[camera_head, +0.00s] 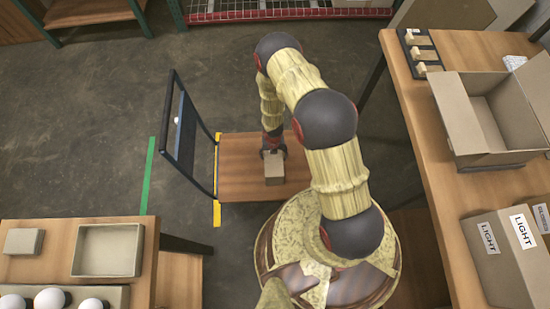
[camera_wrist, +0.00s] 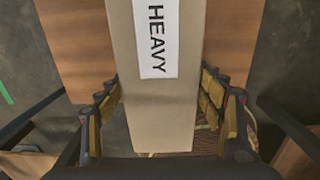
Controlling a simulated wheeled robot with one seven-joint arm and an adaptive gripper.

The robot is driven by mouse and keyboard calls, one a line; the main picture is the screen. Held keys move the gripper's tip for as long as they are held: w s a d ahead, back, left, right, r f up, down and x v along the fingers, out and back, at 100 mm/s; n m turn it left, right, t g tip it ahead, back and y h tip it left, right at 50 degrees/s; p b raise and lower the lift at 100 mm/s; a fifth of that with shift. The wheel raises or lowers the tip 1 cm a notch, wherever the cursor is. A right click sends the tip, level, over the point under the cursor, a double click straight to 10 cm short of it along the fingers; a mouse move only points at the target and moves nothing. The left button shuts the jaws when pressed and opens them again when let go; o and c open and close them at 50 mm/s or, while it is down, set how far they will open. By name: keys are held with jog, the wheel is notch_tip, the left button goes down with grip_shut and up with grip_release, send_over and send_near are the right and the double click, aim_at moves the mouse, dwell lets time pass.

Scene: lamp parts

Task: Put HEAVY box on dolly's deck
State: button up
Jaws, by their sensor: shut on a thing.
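The HEAVY box (camera_wrist: 160,100) is a tan carton with a white label reading HEAVY. In the wrist view it stands between the two fingers of my gripper (camera_wrist: 163,108), which is shut on it. In the head view the box (camera_head: 274,168) and my gripper (camera_head: 273,151) are over the wooden deck of the dolly (camera_head: 240,165). The deck also shows behind the box in the wrist view (camera_wrist: 232,35). I cannot tell whether the box touches the deck or hangs just above it.
The dolly's dark handle frame (camera_head: 180,130) rises at the deck's left. A table at right holds an open carton (camera_head: 485,120) and LIGHT boxes (camera_head: 490,250). A table at lower left holds a tray (camera_head: 108,250) and white bulbs (camera_head: 50,298). Open floor lies left of the dolly.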

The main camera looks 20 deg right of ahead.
jog(key=shift+w+f+b, duration=0.3)
jog(key=shift+w+f, duration=1.7)
jog(key=shift+f, duration=0.45)
jog(key=shift+w+f, duration=0.15)
jog(key=shift+f+b, duration=0.7)
jog(key=shift+f, duration=0.85)
jog(key=o, duration=2)
jog(key=shift+o, duration=0.5)
